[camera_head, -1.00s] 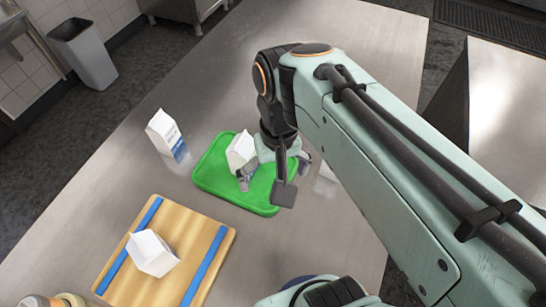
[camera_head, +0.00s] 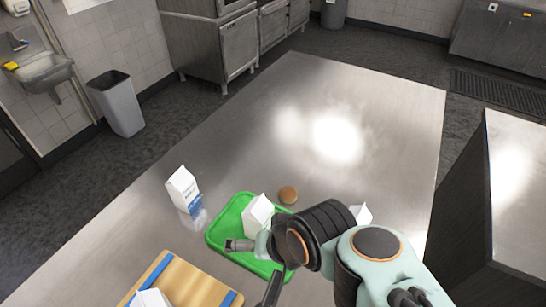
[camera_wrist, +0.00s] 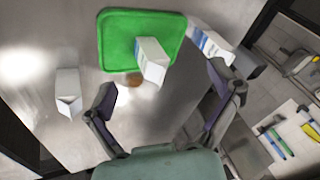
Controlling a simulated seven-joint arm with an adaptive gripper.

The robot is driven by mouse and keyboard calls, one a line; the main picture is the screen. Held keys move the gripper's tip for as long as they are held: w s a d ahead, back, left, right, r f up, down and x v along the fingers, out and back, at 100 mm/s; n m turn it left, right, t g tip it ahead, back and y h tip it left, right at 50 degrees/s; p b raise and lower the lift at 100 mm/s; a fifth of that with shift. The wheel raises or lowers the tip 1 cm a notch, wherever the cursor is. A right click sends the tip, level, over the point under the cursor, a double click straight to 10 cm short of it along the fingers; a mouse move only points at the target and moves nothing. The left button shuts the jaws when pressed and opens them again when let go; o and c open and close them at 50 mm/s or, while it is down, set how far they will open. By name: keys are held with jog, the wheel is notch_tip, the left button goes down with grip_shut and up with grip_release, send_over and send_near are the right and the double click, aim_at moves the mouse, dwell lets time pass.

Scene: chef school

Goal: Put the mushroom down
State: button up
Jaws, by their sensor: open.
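A small round brown thing, apparently the mushroom (camera_head: 288,195), sits on the metal table just beyond the green tray's far edge in the head view. It also shows in the wrist view (camera_wrist: 135,79), close to the tray's edge and partly beside a white carton. My gripper (camera_wrist: 163,80) is open, with its two fingers wide apart and nothing held between them. In the head view my gripper (camera_head: 252,268) hangs over the near part of the tray, partly hidden by my own wrist. The mushroom is apart from the fingers.
The green tray (camera_head: 217,236) holds a white carton (camera_head: 257,215). Another carton (camera_head: 183,187) stands left of it, and one (camera_head: 361,214) shows behind my wrist. A wooden board (camera_head: 178,283) with blue strips and a carton lies at the front. The far table (camera_head: 350,95) is clear.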

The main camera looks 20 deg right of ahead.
jog(key=w+a+r+m+t+y, duration=0.3)
jog(key=w+r+m, duration=0.1)
jog(key=w, duration=0.3)
jog(key=w+a+r+m+t+y, duration=0.2)
jog(key=w+a+r+m+t, duration=0.15)
jog(key=w, duration=0.35)
jog(key=w+d+m+t+y, duration=0.1)
jog(key=w+d+m+t, duration=0.15)
jog(key=w+m, duration=0.5)
jog(key=m+t+h, duration=0.3)
jog(key=m+h, duration=0.3)
jog(key=m, duration=0.8)
send_over(290, 195)
jog(key=a, duration=0.5)
notch_tip(290, 195, down, 18)
jog(key=s+d+f+m+g, duration=0.1)
jog(key=f, duration=0.3)
jog(key=s+d+f+m+g+h, duration=0.1)
jog(key=s+d+f, duration=0.1)
jog(key=f, duration=0.3)
jog(key=s+d+f+m+g+h, duration=0.1)
jog(key=f, duration=0.4)
jog(key=shift+s+d+f, duration=0.2)
jog(key=shift+s+f, duration=0.05)
jog(key=shift+d+f, duration=0.15)
jog(key=shift+d, duration=0.1)
jog(key=x, duration=0.6)
jog(key=shift+w+d+f, duration=0.1)
jog(key=shift+w+f, duration=0.05)
jog(key=shift+w, duration=0.1)
